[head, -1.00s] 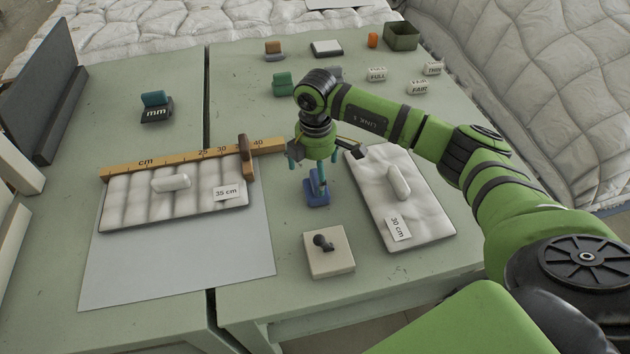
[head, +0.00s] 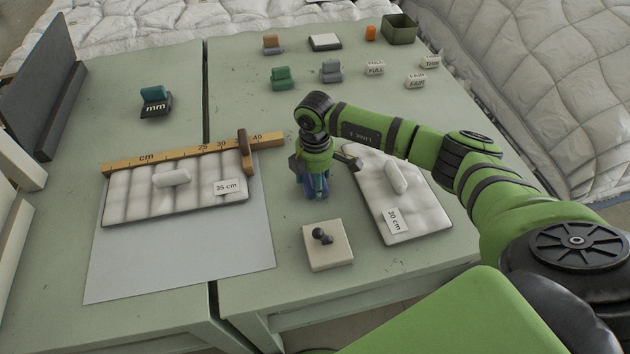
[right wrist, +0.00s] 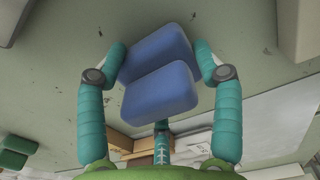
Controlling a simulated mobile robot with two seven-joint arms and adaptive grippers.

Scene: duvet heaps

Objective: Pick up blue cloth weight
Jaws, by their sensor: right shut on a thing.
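The blue cloth weight (head: 316,184) stands on the green table between the two quilted samples, mostly hidden under my right gripper in the head view. My right gripper (head: 312,188) points down over it, with its fingers on either side. In the right wrist view the blue weight (right wrist: 160,75) shows as two padded blocks between the teal fingers of the right gripper (right wrist: 160,62). The fingers are shut on it. It appears to be still at table height. My left gripper is not in view.
A 30 cm sample (head: 408,212) lies close on the right. A pale block with a black knob (head: 327,250) stands in front. Green (head: 283,78) and grey (head: 331,71) weights stand behind.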

